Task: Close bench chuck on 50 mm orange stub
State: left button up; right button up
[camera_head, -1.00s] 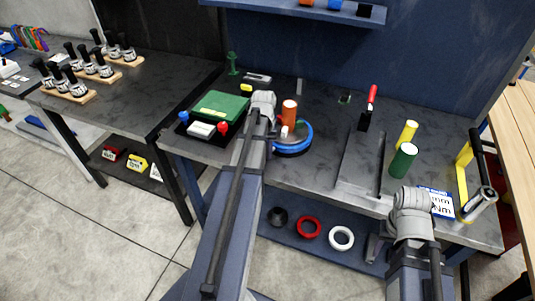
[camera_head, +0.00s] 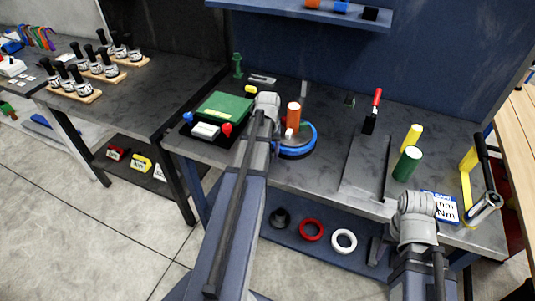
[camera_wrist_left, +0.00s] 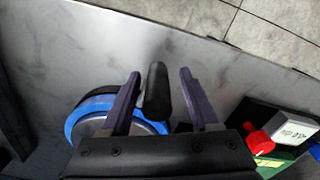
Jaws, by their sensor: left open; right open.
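The orange stub (camera_head: 293,115) stands upright at the bench chuck, a round base with a blue ring (camera_head: 311,140), in the head view. The left wrist view shows the blue ring (camera_wrist_left: 73,124) but not the stub. My left gripper (camera_wrist_left: 160,76) is open, with one purple finger on each side of a black cylindrical handle (camera_wrist_left: 156,95). Whether the fingers touch the handle I cannot tell. In the head view my left arm hides this gripper. My right gripper (camera_head: 378,250) is open at the bench's front edge, away from the chuck and partly hidden by its wrist.
Left of the chuck is a green box (camera_head: 224,107) with red and blue knobs. To the right stand a green cylinder (camera_head: 407,164), a yellow cylinder (camera_head: 412,138) and a red-handled lever (camera_head: 376,98). Rings (camera_head: 311,229) lie on the lower shelf.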

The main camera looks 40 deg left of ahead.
pick_arm(q)
jog(key=shift+r+p, duration=3.85)
jog(key=shift+r, duration=0.1)
pick_arm(e)
notch_tip(320, 180, up, 8)
pick_arm(q)
jog(key=shift+f, duration=0.15)
pick_arm(e)
jog(key=shift+f, duration=0.2)
